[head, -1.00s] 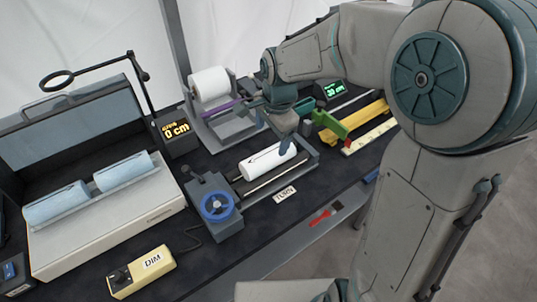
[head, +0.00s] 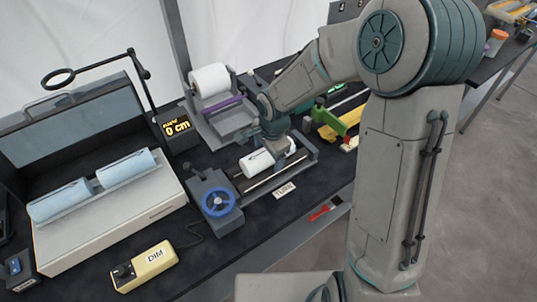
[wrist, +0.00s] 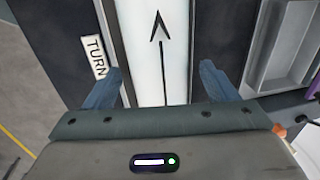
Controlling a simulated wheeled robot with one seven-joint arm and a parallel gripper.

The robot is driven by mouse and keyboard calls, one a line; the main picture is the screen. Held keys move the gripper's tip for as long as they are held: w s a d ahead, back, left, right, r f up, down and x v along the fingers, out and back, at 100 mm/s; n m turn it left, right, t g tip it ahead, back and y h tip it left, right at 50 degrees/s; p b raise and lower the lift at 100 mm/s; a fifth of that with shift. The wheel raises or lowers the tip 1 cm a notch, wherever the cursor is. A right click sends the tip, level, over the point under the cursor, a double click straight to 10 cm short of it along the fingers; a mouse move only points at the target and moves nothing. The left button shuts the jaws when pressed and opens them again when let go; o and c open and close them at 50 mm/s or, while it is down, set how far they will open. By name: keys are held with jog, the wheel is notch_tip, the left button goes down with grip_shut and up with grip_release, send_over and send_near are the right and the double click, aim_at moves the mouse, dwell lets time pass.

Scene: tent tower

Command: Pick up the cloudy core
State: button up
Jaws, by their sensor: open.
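A white cylindrical core (head: 258,162) with a black arrow lies in the grey turning rig (head: 222,200), which has a blue handwheel. No label names it as the cloudy core. In the wrist view the core (wrist: 143,60) runs up the picture, with its arrow pointing away from me. My gripper (wrist: 161,68) is open, with one blue finger on each side of the core. The fingers look apart from it; the depth is hard to tell. In the head view my gripper (head: 281,148) is over the core's right part and hides some of it.
Two pale blue cylinders (head: 128,168) lie on the white light box (head: 110,215) at left. A DIM control box (head: 145,266) is in front. A green and yellow device (head: 335,125) is right of my gripper.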

jog(key=shift+c, duration=0.3)
jog(key=c, duration=1.4)
jog(key=shift+w+r, duration=0.1)
